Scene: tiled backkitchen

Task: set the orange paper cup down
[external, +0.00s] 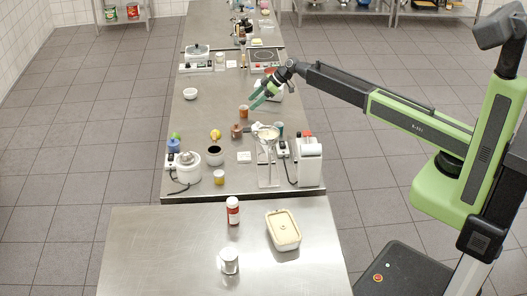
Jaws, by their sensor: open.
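Whether a fingertip touches the cup is too small to tell.
A white bowl (190,93) stands to the left. A yellow fruit (215,134), a brown jar (237,131) and a dark-filled pot (214,155) stand nearer. A scale-like appliance (268,88) is behind my gripper. The counter between bowl and cup is clear.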

